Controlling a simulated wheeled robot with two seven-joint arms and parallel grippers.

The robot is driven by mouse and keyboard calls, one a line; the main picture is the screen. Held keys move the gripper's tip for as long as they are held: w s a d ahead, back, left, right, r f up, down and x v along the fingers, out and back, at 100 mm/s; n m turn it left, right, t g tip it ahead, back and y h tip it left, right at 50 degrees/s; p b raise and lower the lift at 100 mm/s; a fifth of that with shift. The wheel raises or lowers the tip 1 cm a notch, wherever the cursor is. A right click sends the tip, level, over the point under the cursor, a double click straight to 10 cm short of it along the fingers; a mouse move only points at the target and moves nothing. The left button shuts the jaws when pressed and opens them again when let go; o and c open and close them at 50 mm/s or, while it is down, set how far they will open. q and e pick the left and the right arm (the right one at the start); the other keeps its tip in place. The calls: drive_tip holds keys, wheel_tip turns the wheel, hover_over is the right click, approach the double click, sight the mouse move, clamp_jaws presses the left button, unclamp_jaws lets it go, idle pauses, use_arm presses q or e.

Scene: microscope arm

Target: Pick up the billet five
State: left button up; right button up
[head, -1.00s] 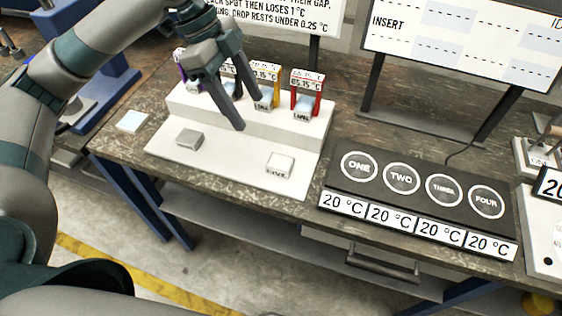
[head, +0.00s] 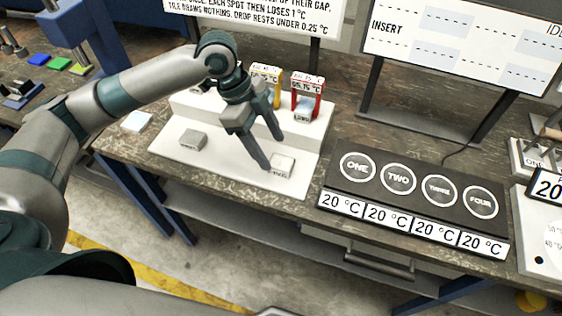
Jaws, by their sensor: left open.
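Two small blocks lie on the front ledge of a white stepped stand (head: 225,167). One is a pale silver block (head: 283,162) at the right, with a front label too small to read. The other is a darker grey block (head: 193,139) at the left, its label also unclear. I cannot tell from the labels which is billet five. My left gripper (head: 275,153) is open and empty, pointing down, its fingertips close over the pale block and covering part of it. I cannot tell whether they touch it. My right gripper is not in view.
Yellow (head: 268,82) and red (head: 305,98) gauge frames with readouts stand on the stand's upper step. A black plate (head: 415,185) with several numbered circles, each reading 20 °C, lies to the right. A white tile (head: 137,121) lies left of the stand.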

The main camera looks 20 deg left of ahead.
sight(281, 162)
use_arm(q)
drive_tip(key=shift+f, duration=0.15)
drive_tip(key=shift+d+f+p, duration=0.35)
drive_tip(key=shift+f+p, duration=0.15)
drive_tip(key=shift+f, duration=0.05)
drive_tip(key=p+x, duration=0.1)
drive_tip(key=x, duration=0.2)
drive_tip(key=shift+w, duration=0.1)
drive_tip(key=shift+d+f, duration=0.15)
drive_tip(key=shift+f, duration=0.3)
drive_tip(key=shift+w+r, duration=0.1)
clamp_jaws()
